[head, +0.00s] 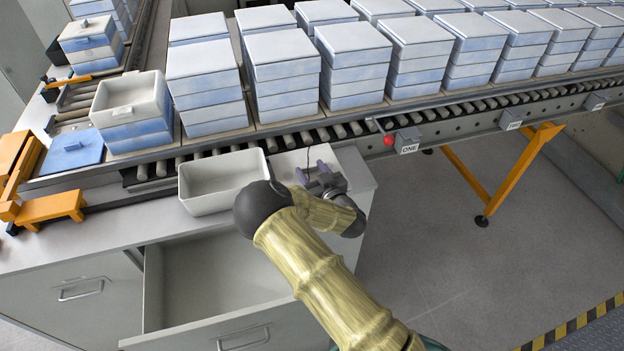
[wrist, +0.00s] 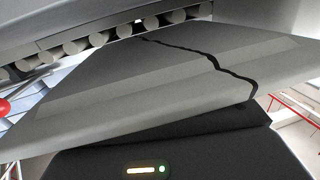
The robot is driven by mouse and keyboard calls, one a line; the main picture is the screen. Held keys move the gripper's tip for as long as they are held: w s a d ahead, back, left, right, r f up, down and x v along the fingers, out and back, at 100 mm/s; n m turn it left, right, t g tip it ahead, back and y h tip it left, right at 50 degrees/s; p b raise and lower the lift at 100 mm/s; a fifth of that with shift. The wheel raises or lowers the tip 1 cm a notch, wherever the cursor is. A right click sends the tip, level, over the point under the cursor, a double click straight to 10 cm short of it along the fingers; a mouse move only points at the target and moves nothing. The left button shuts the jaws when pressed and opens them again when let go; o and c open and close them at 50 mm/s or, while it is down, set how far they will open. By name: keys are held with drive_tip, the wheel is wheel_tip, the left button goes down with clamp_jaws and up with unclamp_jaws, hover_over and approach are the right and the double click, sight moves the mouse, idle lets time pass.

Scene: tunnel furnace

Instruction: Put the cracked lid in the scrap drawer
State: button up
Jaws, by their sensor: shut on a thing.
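The cracked lid (head: 288,163) is a pale grey slab at the counter's right end, beside the rollers. In the wrist view the lid (wrist: 130,90) fills much of the picture, with a jagged dark crack across it. My gripper (head: 318,177) is shut on the lid; its jaws are partly hidden by the lid in the wrist view. I cannot tell whether the lid touches the counter. An open, empty-looking drawer (head: 225,275) is pulled out below the counter, to the left of and lower than my gripper. No label shows on it.
An empty cream tray (head: 222,208) stands on the counter left of the lid. Stacked blue-white boxes (head: 270,60) line the roller conveyor (head: 345,132) behind. A blue lid (head: 72,150) lies at left. A closed drawer (head: 80,290) is left of the open one.

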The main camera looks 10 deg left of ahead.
sight(312, 179)
drive_tip(key=shift+f, duration=1.75)
drive_tip(key=shift+f, duration=0.1)
drive_tip(key=o, duration=1.3)
drive_tip(key=shift+o, duration=0.2)
drive_tip(key=b+v, duration=0.1)
drive_tip(key=v, duration=1.1)
drive_tip(key=shift+b, duration=0.4)
